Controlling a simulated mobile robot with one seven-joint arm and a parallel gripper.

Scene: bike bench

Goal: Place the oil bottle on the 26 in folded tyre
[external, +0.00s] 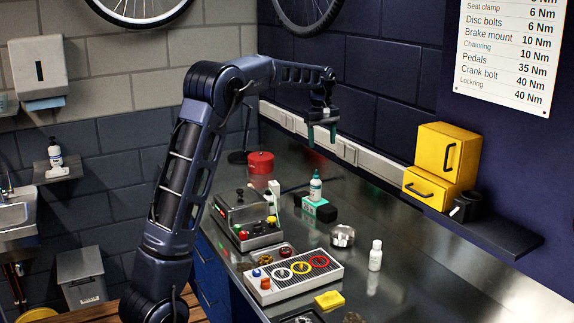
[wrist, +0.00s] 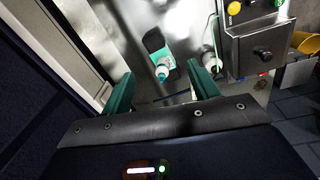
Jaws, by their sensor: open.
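A small white bottle with a teal cap (external: 315,187) stands upright at a dark block with a teal and white band (external: 327,213), probably the folded tyre. The bottle seems to rest on its banded end, but I cannot tell for sure. In the wrist view, this bottle (wrist: 162,69) and the dark block (wrist: 153,40) show between and beyond the fingers. A plain white bottle (external: 375,256) stands apart, nearer the front right. No label is readable, so I cannot tell which is the oil bottle. My gripper (external: 322,135) is open and empty, above and behind the block.
A grey box with coloured knobs (external: 247,220) and a tray with coloured rings (external: 294,276) stand left of the block. A red pot (external: 260,162) is behind. A clear dish (external: 342,236), yellow block (external: 329,300) and yellow drawers (external: 447,153) are around. The right bench is clear.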

